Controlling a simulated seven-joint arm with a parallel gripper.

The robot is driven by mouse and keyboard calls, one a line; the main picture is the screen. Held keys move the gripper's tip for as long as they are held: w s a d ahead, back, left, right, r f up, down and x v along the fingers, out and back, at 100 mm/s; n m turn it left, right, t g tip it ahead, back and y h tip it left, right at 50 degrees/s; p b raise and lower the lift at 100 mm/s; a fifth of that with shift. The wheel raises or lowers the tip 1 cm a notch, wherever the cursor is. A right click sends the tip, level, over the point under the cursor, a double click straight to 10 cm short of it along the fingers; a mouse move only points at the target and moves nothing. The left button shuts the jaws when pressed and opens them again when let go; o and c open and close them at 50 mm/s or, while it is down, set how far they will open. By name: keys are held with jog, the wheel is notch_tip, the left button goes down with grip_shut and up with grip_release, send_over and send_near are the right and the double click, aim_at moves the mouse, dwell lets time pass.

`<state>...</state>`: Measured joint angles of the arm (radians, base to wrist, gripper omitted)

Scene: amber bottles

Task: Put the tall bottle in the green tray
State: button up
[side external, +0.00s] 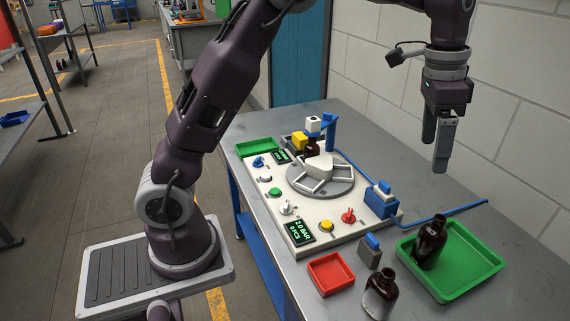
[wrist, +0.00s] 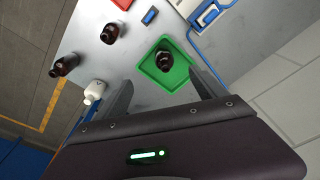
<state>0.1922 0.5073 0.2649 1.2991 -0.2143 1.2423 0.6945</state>
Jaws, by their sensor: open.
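The large green tray (side external: 487,262) is at the front right of the bench; it also shows in the wrist view (wrist: 148,69). A dark amber bottle (side external: 430,243) stands inside it, near its left side, and shows from above in the wrist view (wrist: 164,61). Another amber bottle (side external: 380,297) stands outside the tray, partly cut off by the frame's lower edge. The wrist view shows amber bottles outside the tray (wrist: 110,34) and farther left (wrist: 62,65). My gripper (side external: 436,152) is open and empty, raised above the tray and apart from the bottle.
A white station board with a round grey turntable (side external: 320,187), knobs and displays fills the bench's middle. A red tray (side external: 331,273) and a small blue-topped grey block (side external: 370,250) are near the front. A blue hose (side external: 450,211) runs behind the large tray. A white bottle (wrist: 95,90) shows in the wrist view.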

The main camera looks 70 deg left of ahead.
jog(key=s+a+r+n+t, duration=0.1)
jog(key=s+r+n, duration=0.15)
jog(key=s, duration=0.35)
jog(key=s+a+r+n+t, duration=0.1)
jog(key=s+r, duration=0.3)
jog(key=s, duration=0.3)
jog(key=s+f+n+t, duration=0.1)
jog(key=s+f, duration=0.1)
jog(key=s, duration=0.7)
jog(key=s+a+f+n+t, duration=0.1)
jog(key=s+f+n, duration=0.1)
jog(key=s, duration=0.7)
jog(key=shift+s+f+y, duration=0.15)
jog(key=shift+f+y, duration=0.25)
jog(key=shift+f, duration=0.15)
